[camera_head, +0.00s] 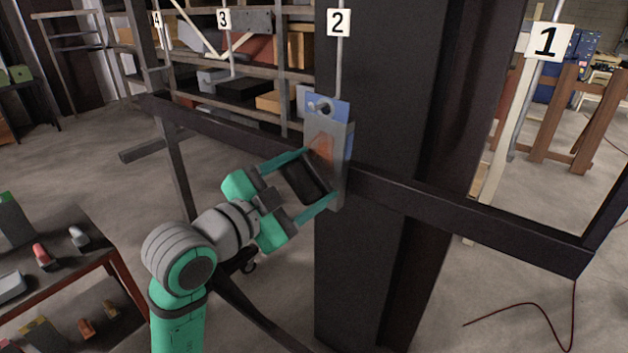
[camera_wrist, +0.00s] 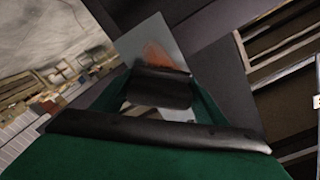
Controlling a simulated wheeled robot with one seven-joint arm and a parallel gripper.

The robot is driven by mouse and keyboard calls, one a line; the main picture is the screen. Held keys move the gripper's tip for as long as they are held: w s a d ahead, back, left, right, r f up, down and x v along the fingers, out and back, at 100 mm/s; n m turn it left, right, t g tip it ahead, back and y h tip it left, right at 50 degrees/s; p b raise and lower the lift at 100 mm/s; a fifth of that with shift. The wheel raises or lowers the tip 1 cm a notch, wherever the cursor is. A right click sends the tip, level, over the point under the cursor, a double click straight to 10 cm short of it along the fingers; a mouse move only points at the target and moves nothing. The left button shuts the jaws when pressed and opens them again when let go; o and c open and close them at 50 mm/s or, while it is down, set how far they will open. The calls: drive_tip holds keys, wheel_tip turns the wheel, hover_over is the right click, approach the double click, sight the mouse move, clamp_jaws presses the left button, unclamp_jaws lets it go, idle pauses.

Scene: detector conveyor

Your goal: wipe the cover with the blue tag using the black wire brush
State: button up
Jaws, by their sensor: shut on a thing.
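The cover (camera_head: 340,150) is a grey upright plate on the dark beam, below the number 2 sign. A blue tag (camera_head: 341,106) is at its top, and a reddish-orange stain (camera_head: 322,150) marks its face. My gripper (camera_head: 320,176) is shut on the black wire brush (camera_head: 303,180), right in front of the cover. In the wrist view the brush (camera_wrist: 160,90) lies between the green fingers, with the cover (camera_wrist: 140,45) and stain (camera_wrist: 157,55) just beyond. I cannot tell whether the bristles touch the cover.
A dark horizontal beam (camera_head: 430,203) runs across in front of a thick dark column (camera_head: 390,90). Signs numbered 1 (camera_head: 548,42), 3 (camera_head: 224,19) and 4 stand along it. A low table (camera_head: 70,228) with small items is at lower left. Shelves with boxes stand behind.

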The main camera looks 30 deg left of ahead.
sight(296, 164)
drive_tip(key=shift+w+a, duration=0.15)
drive_tip(key=shift+a, duration=0.6)
drive_tip(key=shift+w+a, duration=0.15)
drive_tip(key=shift+a, duration=0.6)
drive_tip(key=shift+r, duration=0.95)
drive_tip(key=shift+s+d, duration=0.25)
drive_tip(key=shift+d, duration=1.7)
drive_tip(key=shift+s+d, duration=0.2)
drive_tip(key=shift+d, duration=1.7)
drive_tip(key=shift+w+r, duration=0.15)
drive_tip(key=shift+r, duration=0.75)
drive_tip(key=shift+w+a, duration=0.2)
drive_tip(key=shift+a, duration=1.75)
drive_tip(key=shift+w+a, duration=0.2)
drive_tip(key=shift+a, duration=1.75)
drive_tip(key=s, duration=0.6)
drive_tip(key=shift+a, duration=0.35)
drive_tip(key=shift+r, duration=0.1)
